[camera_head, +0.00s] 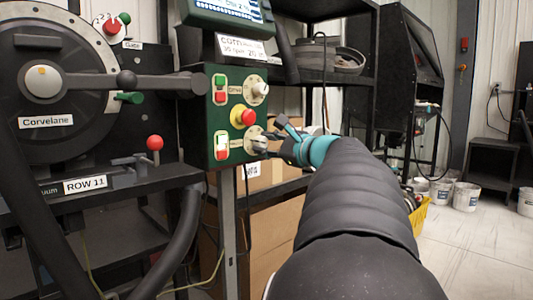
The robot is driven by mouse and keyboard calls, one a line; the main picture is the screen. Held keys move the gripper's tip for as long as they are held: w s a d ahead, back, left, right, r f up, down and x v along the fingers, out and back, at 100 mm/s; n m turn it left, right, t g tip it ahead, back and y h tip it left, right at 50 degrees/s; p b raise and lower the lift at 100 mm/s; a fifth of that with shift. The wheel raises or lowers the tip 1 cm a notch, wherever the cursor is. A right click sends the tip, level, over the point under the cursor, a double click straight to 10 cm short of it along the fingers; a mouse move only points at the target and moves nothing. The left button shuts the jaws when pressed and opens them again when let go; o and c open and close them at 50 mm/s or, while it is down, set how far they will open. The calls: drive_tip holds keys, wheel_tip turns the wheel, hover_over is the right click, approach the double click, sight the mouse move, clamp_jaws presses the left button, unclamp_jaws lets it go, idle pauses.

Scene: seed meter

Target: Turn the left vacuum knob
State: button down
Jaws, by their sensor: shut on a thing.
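A green control box (196,120) carries two pale round knobs on its front face. My gripper (262,144) reaches in from the right and is shut on the lower knob (252,133), partly covering it. The upper knob (257,89) is free, above my gripper. I cannot read a label that marks either one as the left vacuum knob. A cut-off label ending in "uum" (49,190) is at the left, beside the ROW 11 sign (85,184).
A red button (243,116) on a yellow base sits between the knobs, close above my gripper. Rocker switches (221,89) line the box's left side. The large round seed meter (45,125) with a black handle (165,83) stands at the left.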

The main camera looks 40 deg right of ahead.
drive_tip(key=shift+n, duration=0.3)
drive_tip(key=c, duration=0.8)
unclamp_jaws()
drive_tip(key=shift+s, duration=0.1)
drive_tip(key=s, duration=0.8)
drive_tip(key=s+d, duration=0.1)
drive_tip(key=s, duration=0.2)
drive_tip(key=shift+s, duration=0.4)
